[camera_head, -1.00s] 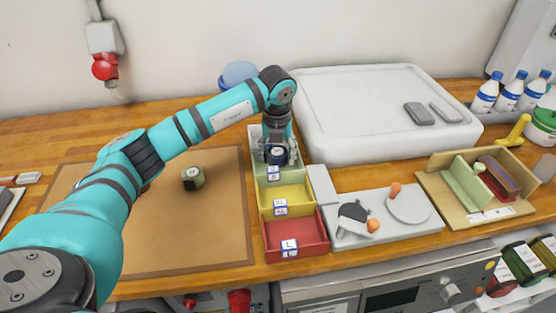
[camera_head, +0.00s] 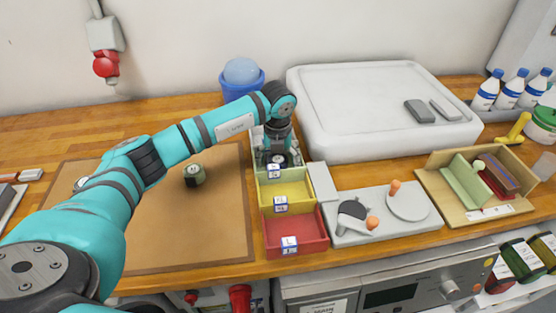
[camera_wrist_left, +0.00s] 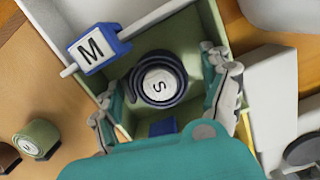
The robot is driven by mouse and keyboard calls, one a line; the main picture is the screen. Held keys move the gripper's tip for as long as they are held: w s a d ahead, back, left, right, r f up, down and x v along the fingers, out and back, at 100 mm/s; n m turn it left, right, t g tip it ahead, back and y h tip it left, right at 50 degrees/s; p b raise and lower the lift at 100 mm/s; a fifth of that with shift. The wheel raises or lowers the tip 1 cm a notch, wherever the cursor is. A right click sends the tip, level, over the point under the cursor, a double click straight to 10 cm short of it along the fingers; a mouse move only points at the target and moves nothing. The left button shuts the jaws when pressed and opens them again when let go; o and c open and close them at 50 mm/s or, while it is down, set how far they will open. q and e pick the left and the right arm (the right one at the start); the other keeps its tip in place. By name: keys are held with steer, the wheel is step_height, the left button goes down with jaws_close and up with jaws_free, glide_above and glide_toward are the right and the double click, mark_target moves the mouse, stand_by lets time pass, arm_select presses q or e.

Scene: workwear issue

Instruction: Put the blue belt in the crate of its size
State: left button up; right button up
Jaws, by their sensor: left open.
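The blue belt (camera_wrist_left: 159,82) is a dark blue coil with a white S label. It is within the green crate (camera_wrist_left: 205,45), between the fingers of my left gripper (camera_wrist_left: 168,95), which are open with one on each side. Whether it touches the crate floor is unclear. In the head view the belt (camera_head: 280,160) shows small under the left gripper (camera_head: 279,158). A tag marked M (camera_wrist_left: 92,48) stands on the wall behind the belt in the wrist view. The front tag (camera_head: 273,170) of the green crate is too small to read surely. My right gripper is not in view.
In front are a yellow crate (camera_head: 285,190) and a red crate (camera_head: 315,240) tagged L. A green coil (camera_head: 194,176) lies on the brown mat (camera_head: 215,235). A large white tray (camera_head: 340,140) and a grey plate (camera_head: 430,218) bound the crates on the right.

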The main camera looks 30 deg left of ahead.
arm_select(q)
steer(key=shift+r, duration=0.65)
step_height(320, 180, up, 11)
steer(key=s+b, duration=0.1)
steer(key=b, duration=0.1)
steer(key=shift+s+d+b, duration=0.15)
steer(key=shift+d+b, duration=0.15)
steer(key=shift+b, duration=0.05)
